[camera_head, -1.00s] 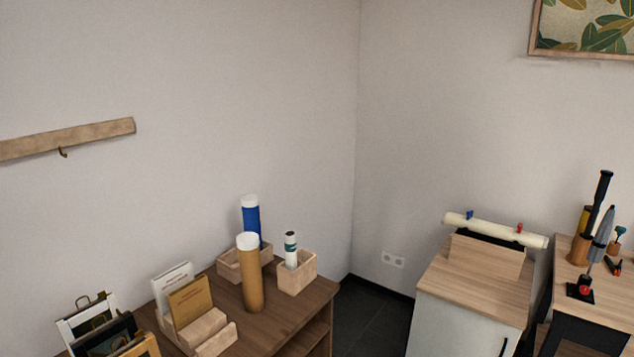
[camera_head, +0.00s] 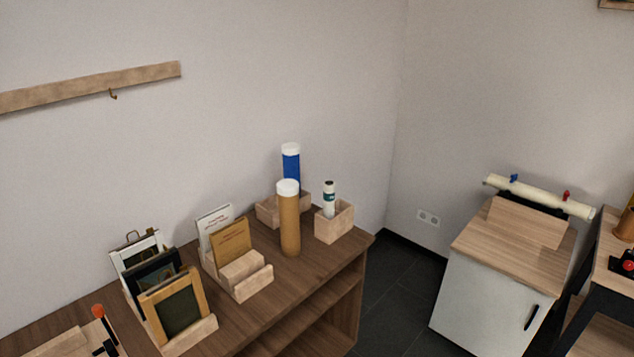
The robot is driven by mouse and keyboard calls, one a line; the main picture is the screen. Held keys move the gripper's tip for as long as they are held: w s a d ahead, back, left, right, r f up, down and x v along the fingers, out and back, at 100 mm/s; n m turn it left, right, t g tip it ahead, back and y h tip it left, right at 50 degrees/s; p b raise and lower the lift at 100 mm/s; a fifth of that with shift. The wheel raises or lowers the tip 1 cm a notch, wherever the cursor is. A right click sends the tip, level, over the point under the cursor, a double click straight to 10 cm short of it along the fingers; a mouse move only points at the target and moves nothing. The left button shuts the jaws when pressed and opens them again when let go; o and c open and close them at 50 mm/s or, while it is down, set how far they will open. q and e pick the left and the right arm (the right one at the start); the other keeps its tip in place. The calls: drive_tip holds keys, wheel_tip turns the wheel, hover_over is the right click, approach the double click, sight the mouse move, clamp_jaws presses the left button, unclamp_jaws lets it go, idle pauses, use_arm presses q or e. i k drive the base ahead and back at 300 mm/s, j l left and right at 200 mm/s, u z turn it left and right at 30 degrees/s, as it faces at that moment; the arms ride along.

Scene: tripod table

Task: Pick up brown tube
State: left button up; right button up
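The brown tube (camera_head: 290,222) stands upright on the brown wooden table (camera_head: 303,286), with a white cap on top. It is in front of a blue tube (camera_head: 291,165) with a white cap, which stands in a light wooden box (camera_head: 268,211). The brown tube hides part of the blue tube and its box. Neither of my grippers is in view.
To the tube's right a small wooden box (camera_head: 334,224) holds a white bottle (camera_head: 329,200). To its left are a booklet holder (camera_head: 252,284) and several picture frames (camera_head: 180,309). A white cabinet (camera_head: 487,309) stands at the right, with dark floor between.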

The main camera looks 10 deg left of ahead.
sight(288, 206)
drive_tip(key=i+l+u, duration=0.15)
drive_tip(key=l, duration=0.2)
drive_tip(key=i+l+u, duration=0.35)
drive_tip(key=l, duration=0.4)
drive_tip(key=i+l+u, duration=0.15)
drive_tip(key=l, duration=0.25)
drive_tip(key=i, duration=0.05)
